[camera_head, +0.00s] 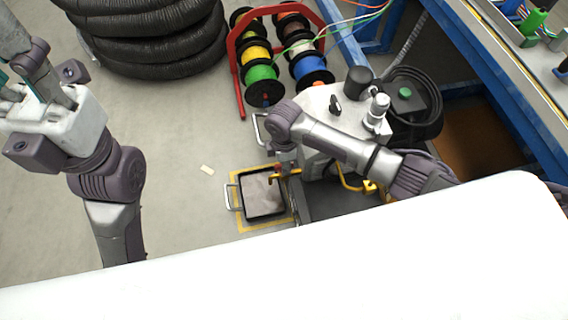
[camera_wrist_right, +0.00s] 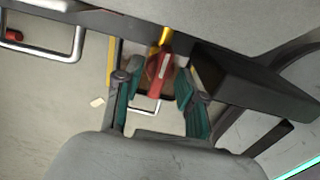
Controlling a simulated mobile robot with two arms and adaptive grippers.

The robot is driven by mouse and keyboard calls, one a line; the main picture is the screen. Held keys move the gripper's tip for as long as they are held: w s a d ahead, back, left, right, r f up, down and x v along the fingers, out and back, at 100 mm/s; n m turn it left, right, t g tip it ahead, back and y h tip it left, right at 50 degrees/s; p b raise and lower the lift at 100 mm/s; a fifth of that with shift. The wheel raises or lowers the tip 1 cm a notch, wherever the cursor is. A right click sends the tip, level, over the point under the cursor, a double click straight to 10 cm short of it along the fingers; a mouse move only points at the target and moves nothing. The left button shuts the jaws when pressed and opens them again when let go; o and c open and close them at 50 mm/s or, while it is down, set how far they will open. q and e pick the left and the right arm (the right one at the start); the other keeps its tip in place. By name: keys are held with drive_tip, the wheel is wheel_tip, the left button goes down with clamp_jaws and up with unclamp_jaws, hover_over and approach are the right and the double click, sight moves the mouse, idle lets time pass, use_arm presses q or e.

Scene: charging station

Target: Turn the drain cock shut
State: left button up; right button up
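The drain cock has a yellow body and a red lever (camera_wrist_right: 157,78). In the right wrist view the lever points down the picture from the yellow part (camera_wrist_right: 166,36). In the head view the cock (camera_head: 285,174) shows at the machine's lower left, over the tray's edge, partly hidden by my right arm. My right gripper (camera_wrist_right: 158,88) is open, with a teal finger on either side of the lever; gaps show and I see no firm contact. My left gripper (camera_head: 8,82) is at the left edge of the head view, cut off, far from the cock.
A black drip tray (camera_head: 243,206) with a handle sits on a yellow floor marking below the cock. The grey machine (camera_head: 318,104) stands beside it. A red cable-spool rack (camera_head: 238,82) and stacked black hose (camera_head: 150,45) are behind. The floor at left is mostly free.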

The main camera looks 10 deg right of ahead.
drive_tip(key=shift+c, duration=0.2)
clamp_jaws()
